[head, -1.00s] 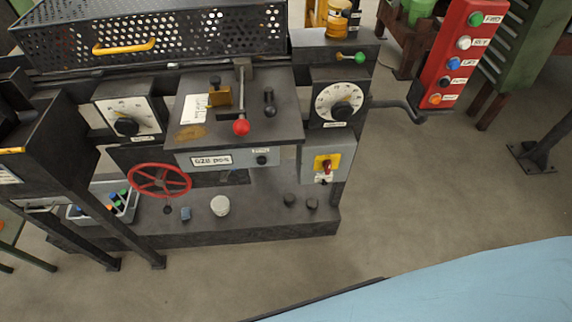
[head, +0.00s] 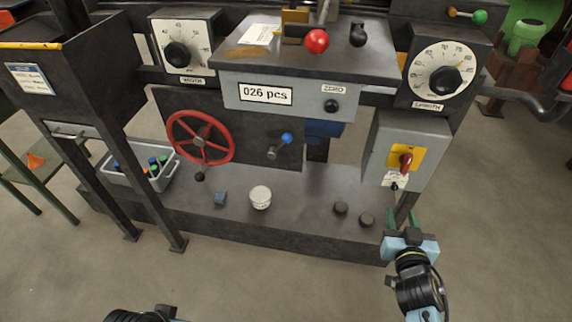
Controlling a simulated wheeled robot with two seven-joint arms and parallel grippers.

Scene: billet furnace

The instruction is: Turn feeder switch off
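The feeder switch is most likely the red rotary handle (head: 405,162) on a yellow plate, on the front of a grey box (head: 386,135) at the right end of the machine. The handle stands roughly upright, slightly tilted. A small white label (head: 396,179) sits under it, its text too small to read. My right gripper (head: 401,217) is below the box, apart from the switch, with its two green fingers pointing up and a gap between them. It is open and empty. Only part of my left arm's end (head: 150,314) shows at the bottom edge; its fingers are not visible.
A LENGTH dial (head: 444,72) is above the switch box. A red handwheel (head: 201,138), a blue-knobbed lever (head: 286,139) and a counter reading 026 pcs (head: 266,94) are to the left. The floor in front is clear.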

